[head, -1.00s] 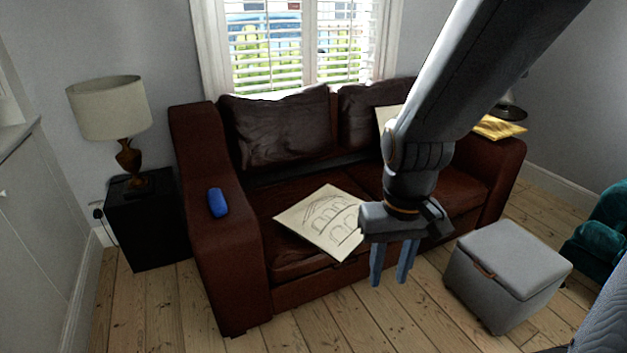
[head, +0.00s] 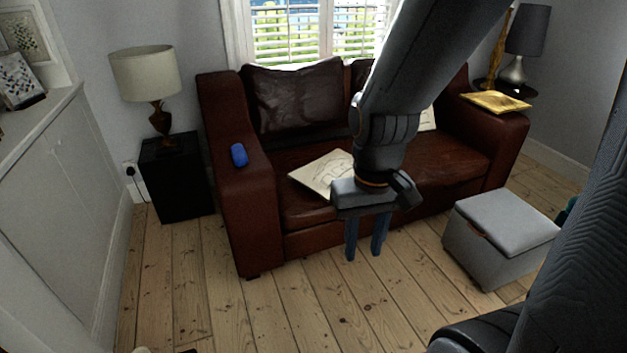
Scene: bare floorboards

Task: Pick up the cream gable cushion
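A cream cushion (head: 319,175) with dark line drawing lies flat on the left seat of the brown leather sofa (head: 246,205). My gripper hides its right part. A second cream cushion (head: 428,119) stands against the sofa's back on the right, mostly hidden behind my arm; its pattern cannot be made out. I cannot tell for sure which one is the gable cushion. My gripper (head: 364,256) points down with its two fingers apart and nothing between them.
A blue case (head: 239,155) lies on the left armrest and a yellow item (head: 496,102) on the right one. A grey storage stool (head: 500,232) stands at front right. A black side table (head: 176,183) with a lamp (head: 146,75) stands left. Floorboards (head: 310,310) in front are clear.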

